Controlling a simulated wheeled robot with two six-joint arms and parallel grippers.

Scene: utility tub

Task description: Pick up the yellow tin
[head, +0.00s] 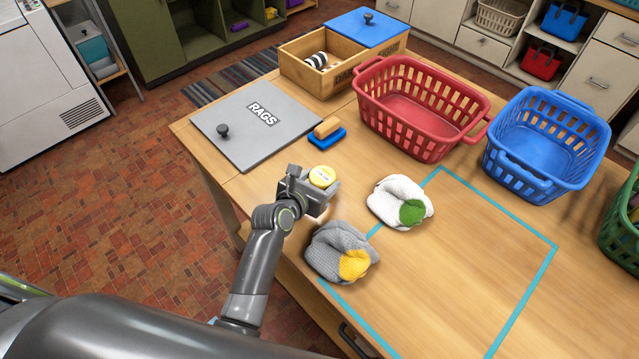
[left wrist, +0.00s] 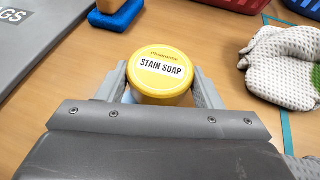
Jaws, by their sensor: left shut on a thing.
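The yellow tin (head: 321,177) is round, with a white label reading "STAIN SOAP" in the left wrist view (left wrist: 160,74). My left gripper (head: 316,187) is shut on it, with one finger on each side of the tin in the left wrist view (left wrist: 160,88). The tin is upright. I cannot tell whether its base touches the wooden table (head: 450,290) or hangs just above it. My right gripper is not in view.
A grey glove ball (head: 330,246) and a white one (head: 394,196) lie close by on the right. A blue-based brush (head: 327,134) and a grey "RAGS" lid (head: 250,138) lie behind. Red (head: 411,145) and blue (head: 520,178) baskets stand farther back. The taped area is mostly clear.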

